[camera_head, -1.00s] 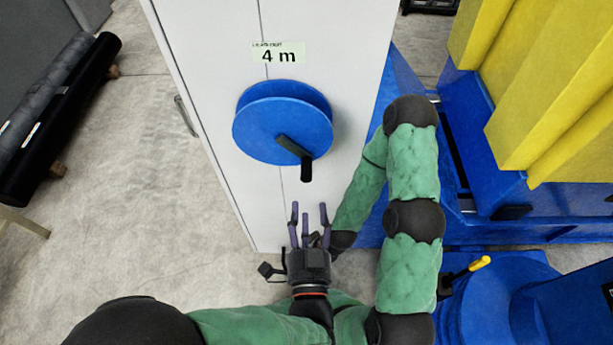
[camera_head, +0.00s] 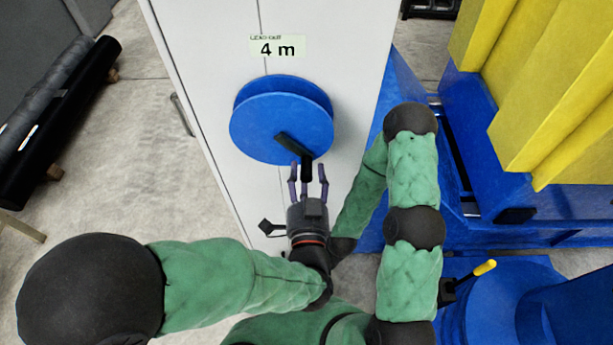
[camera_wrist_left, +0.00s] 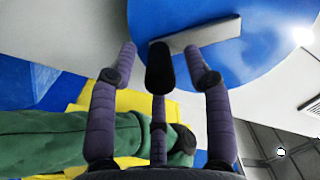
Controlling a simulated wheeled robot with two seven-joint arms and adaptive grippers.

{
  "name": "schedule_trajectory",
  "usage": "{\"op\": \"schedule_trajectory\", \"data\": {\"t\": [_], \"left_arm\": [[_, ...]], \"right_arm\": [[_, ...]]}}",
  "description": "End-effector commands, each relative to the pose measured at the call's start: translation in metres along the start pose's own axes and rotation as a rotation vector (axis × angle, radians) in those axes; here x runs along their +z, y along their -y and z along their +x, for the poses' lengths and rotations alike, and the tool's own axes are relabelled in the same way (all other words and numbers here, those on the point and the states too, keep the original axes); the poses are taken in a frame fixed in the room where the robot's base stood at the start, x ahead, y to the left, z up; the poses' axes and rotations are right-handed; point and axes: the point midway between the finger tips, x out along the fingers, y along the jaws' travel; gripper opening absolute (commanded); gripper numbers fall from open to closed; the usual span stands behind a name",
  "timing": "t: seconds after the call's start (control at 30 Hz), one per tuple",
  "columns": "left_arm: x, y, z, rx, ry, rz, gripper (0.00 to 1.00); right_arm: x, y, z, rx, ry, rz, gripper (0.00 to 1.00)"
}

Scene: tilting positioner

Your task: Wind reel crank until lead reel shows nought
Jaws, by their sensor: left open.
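The blue lead reel (camera_head: 265,118) is mounted on the front of a white cabinet. In the left wrist view the handle (camera_wrist_left: 159,66) stands between the spread fingers, with gaps on both sides. My right gripper cannot be made out; a green arm (camera_head: 413,165) stands right of the reel.
The white cabinet (camera_head: 210,70) has a handle on its left side. Blue and yellow machinery (camera_head: 550,100) stands close on the right. A dark roll (camera_head: 65,110) lies at the far left. Bare concrete floor (camera_head: 130,150) lies left of the cabinet.

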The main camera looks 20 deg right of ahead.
Motion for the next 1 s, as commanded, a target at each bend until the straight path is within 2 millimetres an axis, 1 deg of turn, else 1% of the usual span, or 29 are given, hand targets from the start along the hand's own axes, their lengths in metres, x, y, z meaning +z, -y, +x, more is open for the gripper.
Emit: {"op": "schedule_trajectory", "data": {"t": [0.17, 0.2, 0.27, 0.3, 0.33, 0.37, 0.57, 0.73, 1.0], "left_arm": [[0.0, 0.0, 0.0, 0.0, 0.0, 0.0, 0.5], [0.0, 0.0, 0.0, 0.0, 0.0, 0.0, 0.39], [0.0, 0.0, 0.0, 0.0, 0.0, 0.0, 0.22], [0.0, 0.0, 0.0, 0.0, 0.0, 0.0, 0.11], [0.0, 0.0, 0.0, 0.0, 0.0, 0.0, 0.02], [0.0, 0.0, 0.0, 0.0, 0.0, 0.0, 0.0], [0.0, 0.0, 0.0, 0.0, 0.001, 0.002, 0.0], [0.002, 0.002, 0.0, -0.002, 0.001, 0.035, 0.0], [0.014, 0.006, 0.0, -0.005, -0.001, 0.192, 0.0]], "right_arm": [[0.0, 0.0, 0.0, 0.0, 0.0, 0.0, 0.57], [0.0, 0.0, 0.0, 0.0, 0.0, 0.0, 0.57], [0.0, 0.0, 0.0, 0.0, 0.0, 0.0, 0.57], [0.0, 0.0, 0.0, 0.0, 0.0, 0.0, 0.57], [0.0, 0.0, 0.0, 0.0, 0.0, 0.0, 0.57], [0.0, 0.0, 0.0, 0.0, 0.0, 0.0, 0.57], [0.0, 0.0, -0.001, 0.0, 0.0, 0.0, 0.57], [0.0, 0.002, -0.005, 0.0, 0.0, 0.0, 0.57], [0.001, 0.008, -0.023, 0.0, 0.0, 0.0, 0.57]]}}
